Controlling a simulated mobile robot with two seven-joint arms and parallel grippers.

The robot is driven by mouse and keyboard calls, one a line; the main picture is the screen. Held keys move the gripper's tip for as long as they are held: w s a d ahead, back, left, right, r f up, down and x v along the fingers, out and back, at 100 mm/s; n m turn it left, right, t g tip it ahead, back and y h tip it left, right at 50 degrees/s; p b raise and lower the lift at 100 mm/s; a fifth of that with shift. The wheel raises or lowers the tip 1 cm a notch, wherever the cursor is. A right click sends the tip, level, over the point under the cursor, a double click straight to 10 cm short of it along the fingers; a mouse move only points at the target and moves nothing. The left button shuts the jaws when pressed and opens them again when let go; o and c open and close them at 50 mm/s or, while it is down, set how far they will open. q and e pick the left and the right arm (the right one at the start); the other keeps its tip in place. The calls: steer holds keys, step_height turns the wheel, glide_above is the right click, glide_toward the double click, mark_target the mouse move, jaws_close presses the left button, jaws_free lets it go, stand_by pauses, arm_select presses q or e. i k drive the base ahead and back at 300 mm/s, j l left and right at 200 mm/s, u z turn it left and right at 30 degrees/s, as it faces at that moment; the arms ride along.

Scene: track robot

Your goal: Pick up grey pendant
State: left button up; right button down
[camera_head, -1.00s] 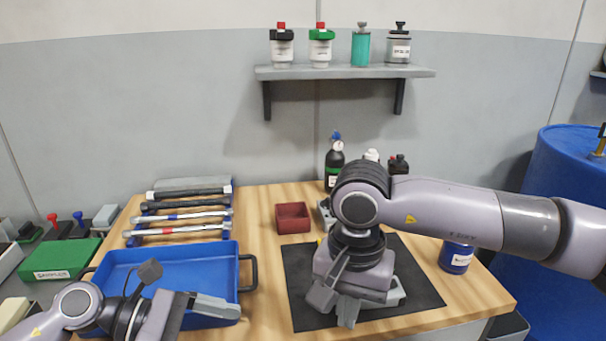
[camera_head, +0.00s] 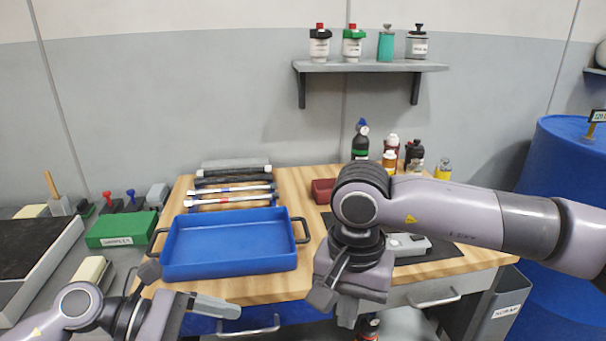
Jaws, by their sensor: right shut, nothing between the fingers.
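A light grey device (camera_head: 408,245), which looks like the grey pendant, lies on the black mat (camera_head: 455,262) on the right part of the wooden bench. My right arm hides its left part. My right gripper (camera_head: 334,305) points down, shut and empty, in front of the bench's front edge in the picture. It appears nearer to me than the device and apart from it. My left gripper (camera_head: 205,306) is at the lower left, below the blue tray in the picture. I see it side-on, and its finger gap does not show clearly.
A red box (camera_head: 322,190) and several bottles (camera_head: 360,145) stand farther back. A drawer handle (camera_head: 435,301) sticks out below the bench. A blue barrel (camera_head: 565,180) is at right.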

mark_target(407, 247)
steer(key=k+j, duration=0.75)
